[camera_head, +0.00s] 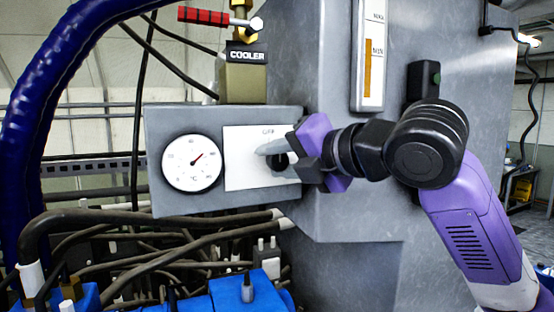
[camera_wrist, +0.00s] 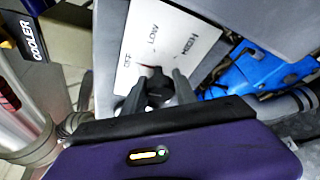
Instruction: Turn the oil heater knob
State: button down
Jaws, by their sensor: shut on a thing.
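The oil heater knob (camera_head: 279,161) is a small black knob on a white label plate (camera_head: 243,160) on a grey control box. In the wrist view the knob (camera_wrist: 158,88) sits between my two grey fingers, below the plate's OFF, LOW and HIGH marks. My gripper (camera_head: 278,161) reaches in from the right and is shut on the knob, one finger on each side. It also shows in the wrist view (camera_wrist: 157,92). The fingers hide part of the knob, and I cannot tell which mark it points to.
A round temperature gauge (camera_head: 192,163) is left of the plate. A red-handled valve (camera_head: 205,16) and the COOLER label (camera_head: 247,56) are above. Black hoses and blue parts (camera_head: 225,293) crowd the area below. A level gauge (camera_head: 371,55) is on the grey tank.

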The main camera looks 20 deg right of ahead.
jog(key=shift+f, duration=0.1)
jog(key=c, duration=1)
grip_release()
jog(key=shift+o, duration=0.2)
jog(key=v, duration=0.7)
jog(key=shift+s, duration=0.35)
jog(key=shift+d, duration=0.1)
